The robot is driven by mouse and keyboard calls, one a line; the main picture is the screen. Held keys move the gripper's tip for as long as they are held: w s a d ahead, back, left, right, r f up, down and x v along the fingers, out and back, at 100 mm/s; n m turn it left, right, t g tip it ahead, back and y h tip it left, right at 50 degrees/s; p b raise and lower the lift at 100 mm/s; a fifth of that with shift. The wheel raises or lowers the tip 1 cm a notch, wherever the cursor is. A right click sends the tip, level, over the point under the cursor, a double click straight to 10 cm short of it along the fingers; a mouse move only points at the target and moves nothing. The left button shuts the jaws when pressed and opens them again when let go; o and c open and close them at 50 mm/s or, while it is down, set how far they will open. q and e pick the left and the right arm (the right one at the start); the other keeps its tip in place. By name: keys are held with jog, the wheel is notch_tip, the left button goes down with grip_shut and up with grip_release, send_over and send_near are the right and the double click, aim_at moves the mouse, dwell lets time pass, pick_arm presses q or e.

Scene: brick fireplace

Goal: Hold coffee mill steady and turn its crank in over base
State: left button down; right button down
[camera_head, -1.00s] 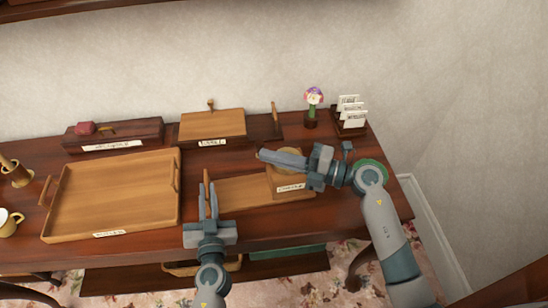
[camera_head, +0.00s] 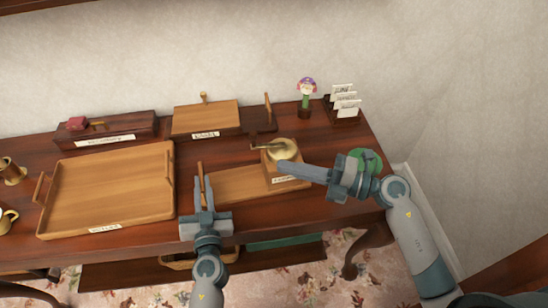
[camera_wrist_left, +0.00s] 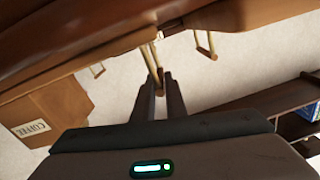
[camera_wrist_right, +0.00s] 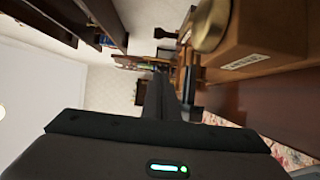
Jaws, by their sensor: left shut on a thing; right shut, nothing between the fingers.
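The coffee mill (camera_head: 285,182) is a wooden box with a brass dome and a front label, upright at the right end of a flat wooden base (camera_head: 235,187). Its crank (camera_head: 264,146) points left from the dome, over the base side. My left gripper (camera_head: 203,180) is shut on the upright handle at the base's left end; the handle (camera_wrist_left: 155,62) shows between the fingers in the left wrist view. My right gripper (camera_head: 282,166) is shut and empty, its tips overlapping the mill's right front in the head view; I cannot tell whether they touch.
A large wooden tray (camera_head: 44,228) lies left. Behind stand a dark box (camera_head: 140,127), a wooden board or lid (camera_head: 205,118), a flower ornament (camera_head: 306,92) and a card holder (camera_head: 342,120). A green round thing (camera_head: 370,160) is partly behind my right arm.

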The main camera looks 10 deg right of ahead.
jog(key=v, duration=0.2)
jog(key=s+v, duration=0.1)
jog(key=v, duration=0.1)
jog(key=shift+s, duration=0.1)
pick_arm(q)
jog(key=c, duration=1.7)
grip_release()
jog(key=s, duration=1.2)
jog(key=shift+d, duration=0.4)
